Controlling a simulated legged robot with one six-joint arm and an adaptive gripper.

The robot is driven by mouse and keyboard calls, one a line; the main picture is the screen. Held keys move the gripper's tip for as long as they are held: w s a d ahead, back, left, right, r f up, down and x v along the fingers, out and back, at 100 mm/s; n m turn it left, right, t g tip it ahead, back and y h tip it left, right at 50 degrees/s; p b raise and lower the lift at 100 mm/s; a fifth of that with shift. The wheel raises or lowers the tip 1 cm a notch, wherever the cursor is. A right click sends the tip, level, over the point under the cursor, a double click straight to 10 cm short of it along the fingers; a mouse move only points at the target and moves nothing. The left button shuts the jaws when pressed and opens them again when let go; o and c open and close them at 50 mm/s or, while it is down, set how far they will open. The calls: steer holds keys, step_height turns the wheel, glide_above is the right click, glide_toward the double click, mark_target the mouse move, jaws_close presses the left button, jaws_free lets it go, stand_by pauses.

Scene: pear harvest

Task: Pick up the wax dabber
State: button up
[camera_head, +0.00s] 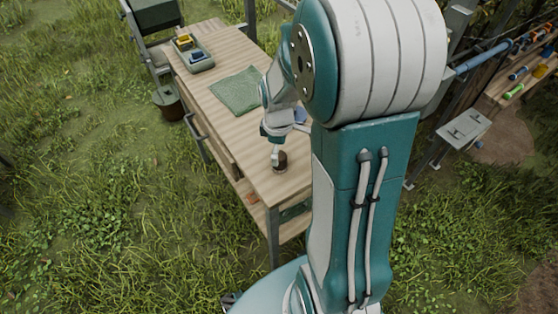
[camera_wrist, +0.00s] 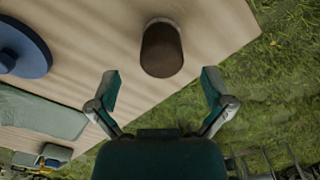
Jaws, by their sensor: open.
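A short dark brown cylinder, which looks like the wax dabber, stands on the wooden bench near its front left edge in the head view (camera_head: 280,161). In the wrist view the dabber (camera_wrist: 162,50) sits at the top middle, just beyond and between my fingertips. My gripper (camera_wrist: 160,88) is open and empty, with one finger on each side and bare bench between them. In the head view my gripper (camera_head: 277,152) is just above and beside the dabber. I cannot tell from there whether a finger touches it.
A green cloth (camera_head: 238,91) lies flat on the bench (camera_head: 228,44). A grey tray with yellow and blue items (camera_head: 193,53) is at the far end. A round blue object (camera_wrist: 24,48) is left of the dabber in the wrist view. Grass lies beyond the bench edge.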

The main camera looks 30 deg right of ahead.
mark_target(279, 155)
step_height(279, 155, down, 4)
steer(key=shift+s+f, duration=0.1)
steer(key=shift+f, duration=0.15)
steer(key=shift+s, duration=0.1)
steer(key=c, duration=1.2)
steer(key=shift+c, duration=0.2)
steer(key=shift+r, duration=0.3)
step_height(279, 155, up, 2)
steer(key=shift+r, duration=0.1)
steer(key=s+d+r, duration=0.2)
steer(key=s+r, duration=0.8)
steer(key=s, duration=0.3)
steer(key=shift+s+d+r, duration=0.15)
steer(key=shift+s+d, duration=0.2)
steer(key=shift+d, duration=0.05)
